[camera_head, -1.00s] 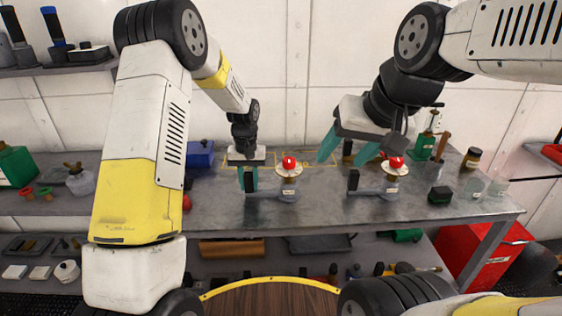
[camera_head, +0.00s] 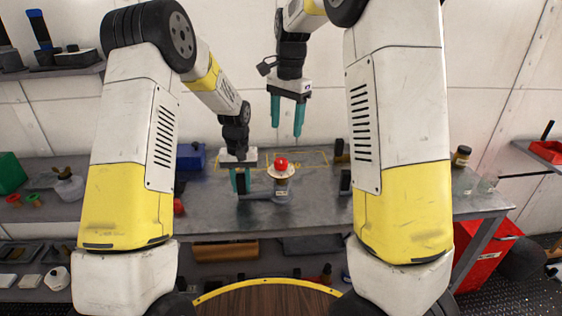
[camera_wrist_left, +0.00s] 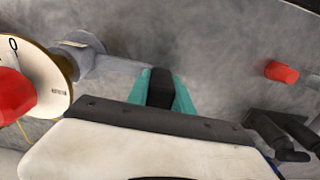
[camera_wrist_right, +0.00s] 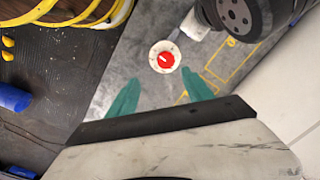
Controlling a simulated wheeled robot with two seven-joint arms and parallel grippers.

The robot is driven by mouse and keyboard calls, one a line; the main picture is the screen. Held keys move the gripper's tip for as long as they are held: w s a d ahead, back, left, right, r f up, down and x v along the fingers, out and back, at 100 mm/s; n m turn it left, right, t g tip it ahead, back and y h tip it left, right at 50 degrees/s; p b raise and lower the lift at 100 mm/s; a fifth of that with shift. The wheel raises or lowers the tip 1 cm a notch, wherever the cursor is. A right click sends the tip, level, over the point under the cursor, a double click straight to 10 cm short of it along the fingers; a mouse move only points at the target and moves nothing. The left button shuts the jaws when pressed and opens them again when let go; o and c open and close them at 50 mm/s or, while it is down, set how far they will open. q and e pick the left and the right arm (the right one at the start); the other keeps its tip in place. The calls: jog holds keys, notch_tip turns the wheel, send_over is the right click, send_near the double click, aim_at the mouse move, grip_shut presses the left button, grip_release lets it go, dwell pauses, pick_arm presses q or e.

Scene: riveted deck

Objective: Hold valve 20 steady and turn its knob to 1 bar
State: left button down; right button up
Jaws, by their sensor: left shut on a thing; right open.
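A valve (camera_head: 281,194) with a red knob (camera_head: 281,163) on a pale round dial stands on the metal bench. My left gripper (camera_head: 240,188) is shut on the black upright grip at the left end of this valve. That black grip (camera_wrist_left: 160,88) shows between the teal fingers in the left wrist view. There the dial (camera_wrist_left: 45,75) bears a 0; its small label is unreadable. My right gripper (camera_head: 287,131) is open and empty above the knob, apart from it. In the right wrist view the red knob (camera_wrist_right: 165,60) lies beyond the fingertips, with a white mark. No number 20 is legible.
A second black grip (camera_head: 345,182) shows beside my right arm, which hides the bench behind it. A blue box (camera_head: 190,157) stands at the back left, and a small red item (camera_head: 179,206) lies left of my left gripper. A jar (camera_head: 461,156) stands at right.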

aim_at(281, 160)
jog(key=shift+m+h, duration=0.3)
jog(key=f, duration=0.4)
jog(key=w+a+f, duration=0.1)
jog(key=f, duration=0.8)
jog(key=shift+w+a+f, duration=0.15)
jog(key=shift+w+f, duration=0.05)
jog(key=shift+w, duration=0.15)
grip_shut()
